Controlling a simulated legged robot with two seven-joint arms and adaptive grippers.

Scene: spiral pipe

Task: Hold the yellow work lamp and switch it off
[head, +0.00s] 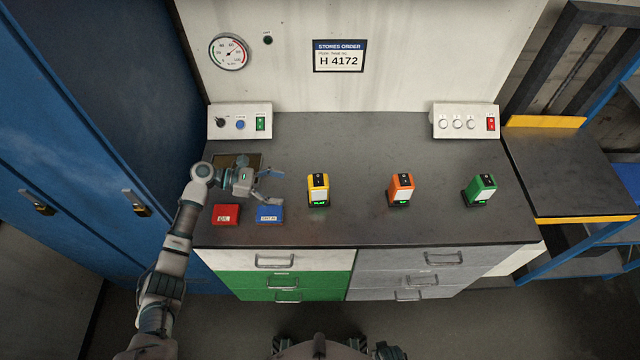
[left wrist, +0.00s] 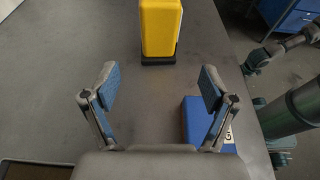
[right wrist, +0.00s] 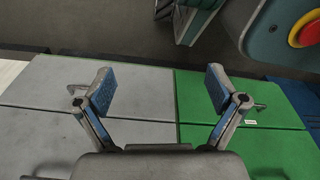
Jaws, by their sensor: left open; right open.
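The yellow work lamp (head: 318,190) stands upright on the dark workbench, with a switch on its top and a green glow at its base. In the left wrist view the yellow lamp (left wrist: 161,28) is ahead of the fingers, near the top edge. My left gripper (head: 272,188) is open and empty, to the left of the lamp and apart from it. The left wrist view shows its spread fingers (left wrist: 158,88). My right gripper (right wrist: 160,90) is open and empty in front of the grey and green drawer fronts. It is not clearly seen in the head view.
An orange lamp (head: 400,190) and a green lamp (head: 480,190) stand to the right. A red box (head: 226,214) and a blue box (head: 269,214) lie near the left front. Switch panels (head: 240,122) (head: 466,121) stand at the back. The bench between the lamps is clear.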

